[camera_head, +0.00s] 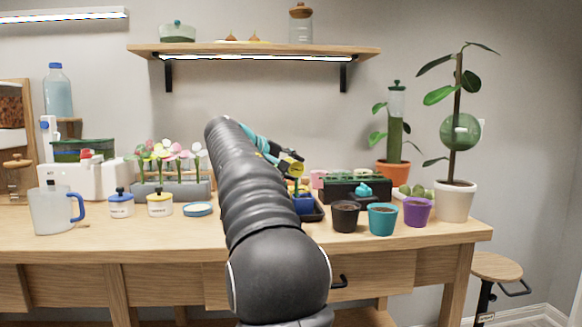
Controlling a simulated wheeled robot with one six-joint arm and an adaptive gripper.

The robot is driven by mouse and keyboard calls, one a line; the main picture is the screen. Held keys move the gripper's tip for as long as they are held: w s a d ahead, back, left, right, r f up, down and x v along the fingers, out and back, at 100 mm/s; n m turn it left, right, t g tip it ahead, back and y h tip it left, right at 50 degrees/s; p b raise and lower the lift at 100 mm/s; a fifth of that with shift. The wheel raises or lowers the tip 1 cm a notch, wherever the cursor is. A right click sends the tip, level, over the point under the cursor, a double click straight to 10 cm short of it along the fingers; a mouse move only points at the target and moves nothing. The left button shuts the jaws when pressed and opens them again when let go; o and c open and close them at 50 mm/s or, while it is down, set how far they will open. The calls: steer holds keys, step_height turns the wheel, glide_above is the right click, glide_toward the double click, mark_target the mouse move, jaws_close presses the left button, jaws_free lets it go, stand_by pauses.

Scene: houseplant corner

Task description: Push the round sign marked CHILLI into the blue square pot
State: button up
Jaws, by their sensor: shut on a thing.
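The blue square pot (303,205) stands in the dark tray behind my arm, and its left part is hidden.
A black pot (345,218), a teal pot (382,220) and a purple pot (417,212) stand right of the tray (318,214). A dark crate (345,190) is behind them. Two lidded jars, a mug (52,212) and a flower planter (180,190) stand left.

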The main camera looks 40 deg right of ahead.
steer(key=shift+f+b, duration=0.7)
steer(key=shift+f, duration=0.35)
steer(key=o, duration=0.8)
steer(key=o, duration=0.4)
step_height(320, 180, up, 3)
steer(key=p, duration=0.2)
steer(key=shift+f+p, duration=0.2)
steer(key=shift+p, duration=0.1)
steer(key=shift+r+p, duration=0.45)
steer(key=shift+r, duration=1.75)
